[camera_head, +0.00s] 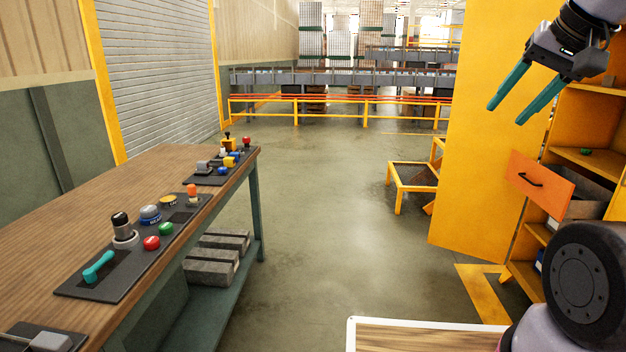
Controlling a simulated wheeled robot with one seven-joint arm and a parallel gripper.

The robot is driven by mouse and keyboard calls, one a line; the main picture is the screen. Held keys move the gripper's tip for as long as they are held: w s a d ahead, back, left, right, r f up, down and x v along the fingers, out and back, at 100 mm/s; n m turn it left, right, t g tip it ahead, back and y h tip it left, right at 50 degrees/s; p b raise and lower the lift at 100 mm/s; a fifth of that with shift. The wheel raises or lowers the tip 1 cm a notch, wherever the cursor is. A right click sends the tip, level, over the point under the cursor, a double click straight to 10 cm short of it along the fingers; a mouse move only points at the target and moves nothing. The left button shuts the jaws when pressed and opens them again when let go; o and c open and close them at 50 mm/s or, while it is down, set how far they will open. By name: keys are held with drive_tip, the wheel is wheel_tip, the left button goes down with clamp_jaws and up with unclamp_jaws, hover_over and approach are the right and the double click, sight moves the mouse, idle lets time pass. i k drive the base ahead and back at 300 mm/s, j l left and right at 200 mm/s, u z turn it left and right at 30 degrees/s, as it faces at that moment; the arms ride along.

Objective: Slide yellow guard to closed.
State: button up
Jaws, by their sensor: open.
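Two small yellow pieces show on the far control panel (207,180) at the back end of the wooden workbench. One is a yellow block (229,144) under a dark knob, and the other is a lower yellow piece (229,161). I cannot tell for sure which is the guard, nor how far it is slid. My gripper (506,115) is at the upper right, its two teal fingers apart and empty, pointing down and left. It is in front of the yellow cabinet door, far from the panels.
The workbench (60,225) fills the left. Its near panel (105,281) carries a teal lever (98,267), a black-topped knob and several buttons. A yellow cabinet (470,150) with an orange drawer (539,178) stands right. A yellow step (412,178) is mid-right. The centre floor is clear.

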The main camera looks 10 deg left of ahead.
sight(229, 143)
drive_tip(key=i+u, duration=0.1)
drive_tip(key=i, duration=1.6)
drive_tip(key=i+u, duration=0.35)
drive_tip(key=i+l+u, duration=0.3)
drive_tip(key=i, duration=0.2)
drive_tip(key=i+j+u, duration=0.15)
drive_tip(key=u, duration=0.2)
drive_tip(key=i+j+u, duration=0.1)
drive_tip(key=i+u, duration=0.4)
drive_tip(key=u, duration=0.2)
drive_tip(key=i+j+u, duration=0.15)
drive_tip(key=i, duration=0.15)
